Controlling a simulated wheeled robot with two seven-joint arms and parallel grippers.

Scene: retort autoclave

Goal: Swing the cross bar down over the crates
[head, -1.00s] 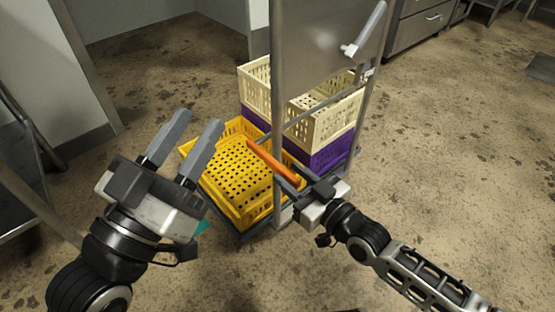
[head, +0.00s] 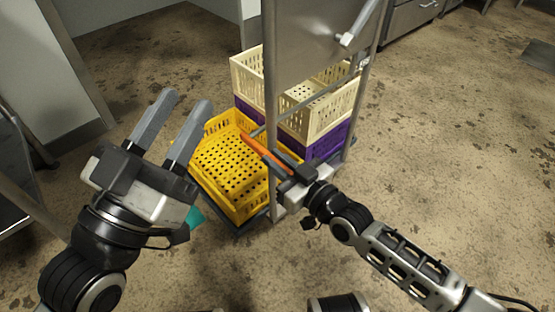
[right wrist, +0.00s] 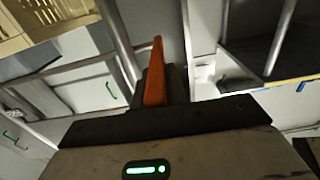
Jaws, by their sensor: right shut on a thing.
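The orange cross bar (head: 265,153) slants across in front of the cart's near post, over the right edge of the yellow crate (head: 236,207). My right gripper (head: 284,170) is shut on its near end. In the right wrist view the orange bar (right wrist: 155,75) stands up from between the dark fingers. Cream crates (head: 309,118) sit on purple crates (head: 327,141) behind the post. My left gripper (head: 187,102) is open and empty, left of the yellow crate. The fingers hide the held end of the bar.
The cart's upright metal panel (head: 312,45) with a lever handle (head: 358,25) rises above the crates. A thin grey rail (head: 290,108) crosses in front of the cream crates. A metal cabinet (head: 411,20) stands at the back. The floor (head: 440,150) to the right is clear.

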